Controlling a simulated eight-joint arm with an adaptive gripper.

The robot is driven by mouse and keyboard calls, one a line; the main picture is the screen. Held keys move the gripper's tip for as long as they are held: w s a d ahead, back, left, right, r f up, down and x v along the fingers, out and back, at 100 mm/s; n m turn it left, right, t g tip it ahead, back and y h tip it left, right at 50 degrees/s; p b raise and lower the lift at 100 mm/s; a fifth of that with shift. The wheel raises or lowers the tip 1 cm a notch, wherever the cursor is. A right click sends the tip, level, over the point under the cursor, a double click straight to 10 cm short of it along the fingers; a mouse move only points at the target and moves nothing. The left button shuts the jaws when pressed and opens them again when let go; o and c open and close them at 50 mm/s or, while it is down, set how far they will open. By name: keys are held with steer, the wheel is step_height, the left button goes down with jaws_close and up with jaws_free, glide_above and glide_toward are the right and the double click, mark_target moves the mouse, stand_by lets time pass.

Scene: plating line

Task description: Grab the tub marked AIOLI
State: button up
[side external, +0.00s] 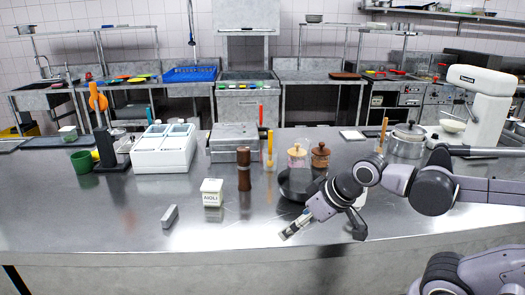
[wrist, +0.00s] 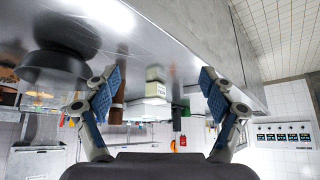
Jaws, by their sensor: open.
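The AIOLI tub (side external: 212,193) is a small white square tub with a dark label. It stands upright on the steel counter, left of my gripper. In the wrist view the tub (wrist: 155,89) shows between my fingers but farther off, with the picture turned over. My gripper (side external: 290,233) is over the counter's front edge, to the right of the tub and apart from it. In the wrist view my gripper (wrist: 160,76) has its blue-padded fingers spread wide with nothing between them.
A brown pepper mill (side external: 244,169) stands right of and behind the tub. A grey block (side external: 170,216) lies to its left. A black pan (side external: 296,184) sits behind my gripper. A white container set (side external: 164,150) stands farther back. The counter between tub and gripper is clear.

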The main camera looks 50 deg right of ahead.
steer(key=w+r+m+g, duration=0.2)
steer(key=w+r, duration=0.5)
steer(key=w, duration=0.2)
steer(key=m+g, duration=0.5)
steer(key=m, duration=0.3)
glide_above(212, 184)
steer(key=s, duration=0.1)
steer(key=shift+d+f, duration=0.2)
steer(key=shift+f, duration=1)
steer(key=shift+w+f, duration=0.25)
steer(key=shift+f, duration=0.45)
step_height(212, 184, down, 5)
steer(key=shift+f, duration=0.1)
steer(key=f, duration=0.3)
steer(key=shift+w+a+f, duration=0.2)
steer(key=shift+w+f, duration=0.15)
steer(key=shift+f, duration=0.7)
steer(key=c, duration=1.4)
